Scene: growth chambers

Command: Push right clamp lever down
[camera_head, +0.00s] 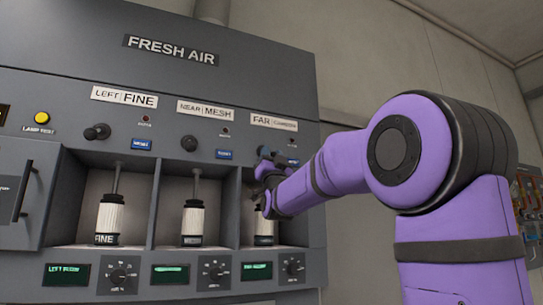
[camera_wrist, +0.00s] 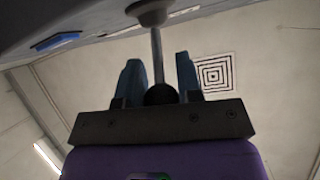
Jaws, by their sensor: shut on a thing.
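The right clamp lever shows in the wrist view as a grey rod (camera_wrist: 156,50) with a round black knob (camera_wrist: 160,94) at its end. The rod comes out of a round mount on the panel. My gripper (camera_wrist: 160,78) has its two blue-grey fingers on either side of the knob and is shut on it. In the head view my gripper (camera_head: 266,168) is in front of the right-hand section, under the FAR label (camera_head: 274,122). There it hides the right lever and much of the right bay, whose white cartridge (camera_head: 265,226) shows only partly.
The left lever (camera_head: 97,132) and middle lever (camera_head: 190,143) stick out above their bays. White cartridges stand in the left bay (camera_head: 109,214) and middle bay (camera_head: 192,218). Dials and green displays line the panel below. Bay dividers flank my gripper. A concentric-square marker (camera_wrist: 214,74) is beyond the fingers.

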